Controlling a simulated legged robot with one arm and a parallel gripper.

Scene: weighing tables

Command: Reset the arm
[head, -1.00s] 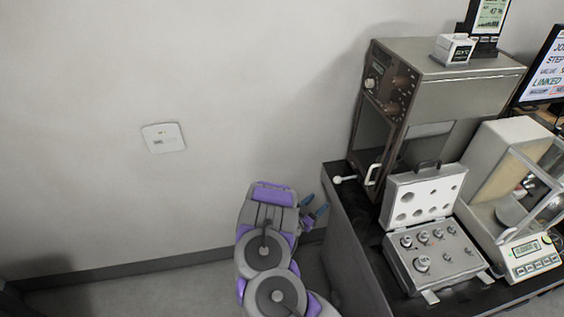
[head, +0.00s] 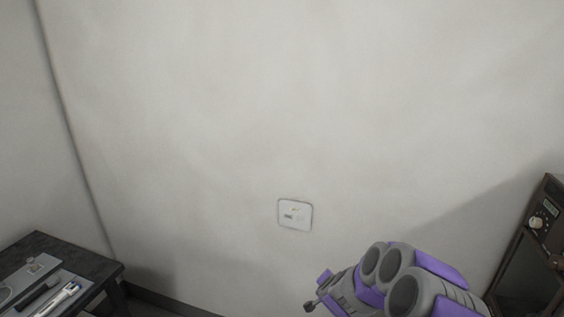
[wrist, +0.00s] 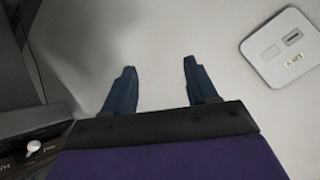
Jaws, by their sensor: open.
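My gripper (wrist: 158,88) shows in the wrist view with its two blue-grey fingers spread apart and nothing between them. Beyond the fingers is bare pale wall. In the head view my grey and purple arm is folded at the bottom, right of centre; the fingers are hard to make out there.
A white wall plate (head: 295,214) is on the wall; it also shows at the upper right of the wrist view (wrist: 287,47). A dark table (head: 88,262) with tools stands at the lower left. A brown oven-like cabinet (head: 535,255) is at the right edge.

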